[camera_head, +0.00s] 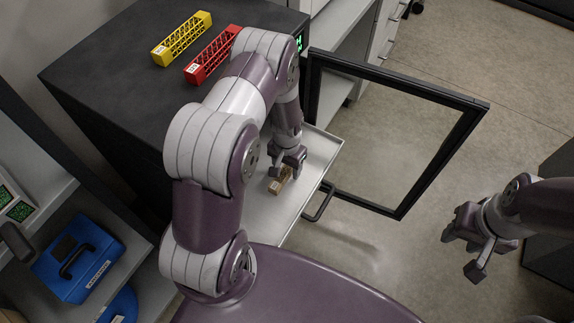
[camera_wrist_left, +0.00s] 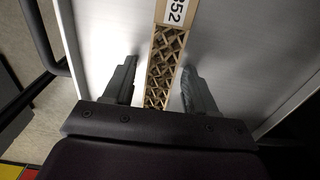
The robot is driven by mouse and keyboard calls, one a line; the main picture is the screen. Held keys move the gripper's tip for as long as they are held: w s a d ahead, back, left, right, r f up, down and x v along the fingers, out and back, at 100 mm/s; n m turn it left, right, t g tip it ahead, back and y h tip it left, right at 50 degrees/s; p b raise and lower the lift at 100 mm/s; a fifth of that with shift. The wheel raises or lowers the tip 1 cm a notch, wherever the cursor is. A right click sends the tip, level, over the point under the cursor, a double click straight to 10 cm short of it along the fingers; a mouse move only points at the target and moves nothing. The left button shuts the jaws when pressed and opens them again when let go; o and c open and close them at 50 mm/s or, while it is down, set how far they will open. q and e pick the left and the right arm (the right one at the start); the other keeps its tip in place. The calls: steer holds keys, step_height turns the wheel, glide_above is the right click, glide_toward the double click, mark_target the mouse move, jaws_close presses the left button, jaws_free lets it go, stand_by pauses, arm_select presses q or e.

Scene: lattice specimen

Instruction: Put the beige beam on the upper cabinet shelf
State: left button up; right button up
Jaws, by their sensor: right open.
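The beige lattice beam (camera_head: 279,184) lies on a light metal shelf (camera_head: 318,152) that sticks out of the black cabinet (camera_head: 110,90). In the left wrist view the beam (camera_wrist_left: 165,65) has a white label reading "352". My left gripper (camera_head: 287,163) is just above the beam and hides part of it. In the left wrist view its open fingers (camera_wrist_left: 160,88) are on either side of the beam, with a gap on both sides. My right gripper (camera_head: 478,257) is open and empty over the floor at the right. The inside of the cabinet is hidden.
The cabinet's glazed door (camera_head: 400,135) stands open to the right. A yellow beam (camera_head: 181,40) and a red beam (camera_head: 212,56) lie on the cabinet top. A blue case (camera_head: 78,259) is at the lower left.

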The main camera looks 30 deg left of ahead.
mark_target(287, 167)
arm_select(q)
steer(key=shift+r, duration=0.3)
step_height(287, 167, up, 11)
steer(key=p, duration=0.1)
steer(key=s+d+r+t, duration=0.1)
steer(key=s+d+r, duration=0.4)
steer(key=s+r, duration=0.6)
steer(key=shift+s+r+n, duration=0.25)
steer(key=shift+r+n, duration=0.05)
steer(key=shift+r, duration=0.5)
steer(key=shift+s, duration=0.1)
